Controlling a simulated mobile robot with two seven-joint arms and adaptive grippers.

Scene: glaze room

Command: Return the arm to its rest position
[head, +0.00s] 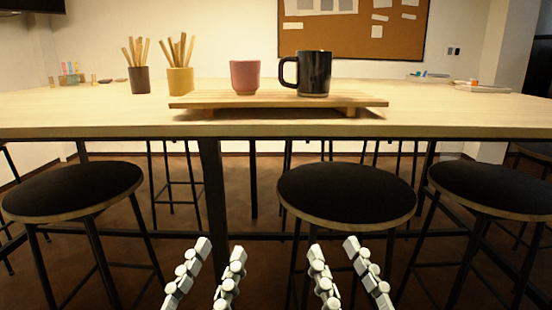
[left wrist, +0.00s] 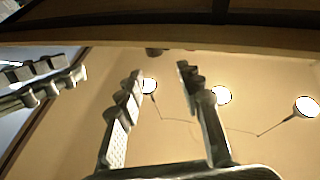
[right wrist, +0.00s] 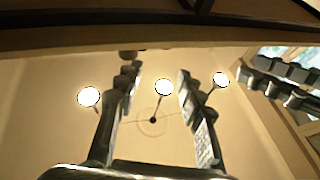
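My left gripper (head: 220,258) is low in the head view, in front of the stools and below the table top. Its two fingers stand apart with nothing between them, and the left wrist view also shows it open (left wrist: 160,75). My right gripper (head: 334,256) is beside it to the right at about the same height. Its fingers are apart and empty, as the right wrist view also shows (right wrist: 158,75). Both grippers point up and forward, and they do not touch each other.
A wooden table (head: 60,112) stands ahead, with stools (head: 75,188), (head: 345,192), (head: 495,188) before it. On it, a wooden board (head: 225,101) bears a pink cup (head: 245,76) and a black mug (head: 315,73). Two stick-filled pots (head: 139,80), (head: 180,81) stand left.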

